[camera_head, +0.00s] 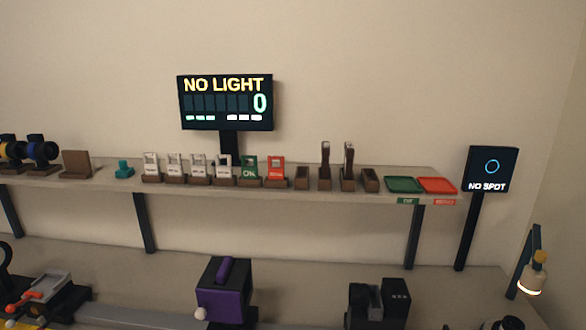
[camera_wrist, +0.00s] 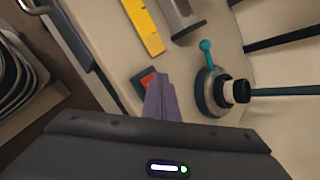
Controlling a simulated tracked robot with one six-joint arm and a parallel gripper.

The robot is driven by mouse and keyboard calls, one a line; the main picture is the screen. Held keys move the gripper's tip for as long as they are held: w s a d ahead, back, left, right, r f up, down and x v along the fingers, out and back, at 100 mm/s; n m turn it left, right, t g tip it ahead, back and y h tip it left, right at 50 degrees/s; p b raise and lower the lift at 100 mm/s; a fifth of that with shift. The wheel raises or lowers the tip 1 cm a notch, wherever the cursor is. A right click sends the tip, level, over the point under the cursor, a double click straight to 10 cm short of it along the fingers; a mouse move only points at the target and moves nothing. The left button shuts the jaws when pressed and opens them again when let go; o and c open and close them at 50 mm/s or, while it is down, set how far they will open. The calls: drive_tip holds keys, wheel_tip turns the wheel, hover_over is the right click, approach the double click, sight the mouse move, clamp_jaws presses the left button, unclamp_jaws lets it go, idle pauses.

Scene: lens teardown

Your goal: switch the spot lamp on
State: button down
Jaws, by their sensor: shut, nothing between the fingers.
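The spot lamp (camera_head: 533,275) hangs from a dark blue post at the right edge of the head view, with a pale head and a glowing lower rim. The spot screen (camera_head: 490,170) left of it reads "NO SPOT". In the wrist view, my gripper (camera_wrist: 160,80) has its pale purple fingers shut together with nothing between them. Beside the fingertips is a small dark block with an orange-red top (camera_wrist: 145,80), perhaps a switch. The fingers partly cover it, and I cannot tell whether they touch it. My gripper does not show in the head view.
A round grey device (camera_wrist: 212,92) with a teal ball lever stands right of my fingers. A yellow strip (camera_wrist: 143,25) and a grey metal part (camera_wrist: 183,18) lie beyond. A purple box (camera_head: 225,290) stands on the bench, below a shelf of cards and trays. The screen (camera_head: 225,103) reads "NO LIGHT".

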drive_tip(key=shift+r, duration=0.6)
wheel_tip(320, 180, up, 6)
drive_tip(key=shift+f, duration=0.15)
idle(0.8)
